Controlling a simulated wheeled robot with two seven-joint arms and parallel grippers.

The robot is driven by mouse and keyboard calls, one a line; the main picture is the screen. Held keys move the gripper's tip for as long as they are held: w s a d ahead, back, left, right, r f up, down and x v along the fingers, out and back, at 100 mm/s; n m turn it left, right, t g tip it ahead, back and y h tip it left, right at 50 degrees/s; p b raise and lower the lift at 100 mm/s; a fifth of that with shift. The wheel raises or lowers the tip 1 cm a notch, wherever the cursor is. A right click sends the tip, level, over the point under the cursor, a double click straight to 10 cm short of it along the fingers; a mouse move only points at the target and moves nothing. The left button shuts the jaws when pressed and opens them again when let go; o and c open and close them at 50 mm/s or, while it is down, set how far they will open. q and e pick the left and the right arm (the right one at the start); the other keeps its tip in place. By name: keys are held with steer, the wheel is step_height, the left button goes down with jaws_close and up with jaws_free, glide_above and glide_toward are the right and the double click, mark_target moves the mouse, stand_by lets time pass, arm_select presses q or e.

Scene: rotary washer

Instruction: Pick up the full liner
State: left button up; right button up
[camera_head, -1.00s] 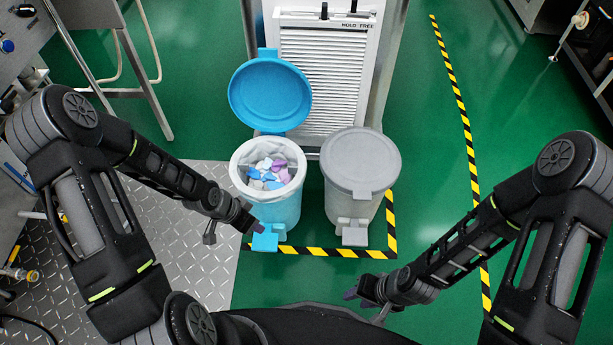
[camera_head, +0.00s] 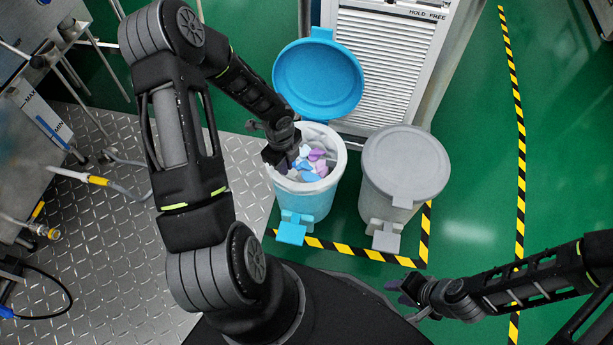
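The full liner (camera_head: 335,165) is a white bag lining the blue pedal bin (camera_head: 306,205), its edge folded over the rim. It holds several crumpled pieces (camera_head: 314,163) in blue, purple and white. The bin's blue lid (camera_head: 318,80) stands open behind it. My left gripper (camera_head: 283,160) is at the left side of the bin's mouth, over the liner's rim. Its fingers are dark and small, so I cannot tell whether they are open or touch the liner. My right gripper (camera_head: 408,290) is low at the right, away from the bins, and seems open and empty.
A grey bin (camera_head: 405,165) with a shut lid stands right beside the blue bin. A white louvred panel (camera_head: 385,70) is behind them. Yellow-black floor tape (camera_head: 340,247) runs in front. Metal equipment (camera_head: 35,125) stands at the left; green floor is clear at the right.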

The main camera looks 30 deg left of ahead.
mark_target(287, 177)
arm_select(q)
step_height(287, 177, down, 2)
steer(key=shift+f+b, duration=0.1)
steer(key=shift+b, duration=0.4)
steer(key=shift+f, duration=0.2)
steer(key=shift+f, duration=0.1)
steer(key=f, duration=0.1)
steer(key=f+b, duration=0.1)
steer(key=f, duration=0.1)
steer(key=f+b, duration=0.1)
steer(key=f, duration=0.1)
steer(key=shift+w+a, duration=0.2)
steer(key=shift+w, duration=0.05)
jaws_close()
steer(key=shift+r, duration=0.2)
stand_by(1.4)
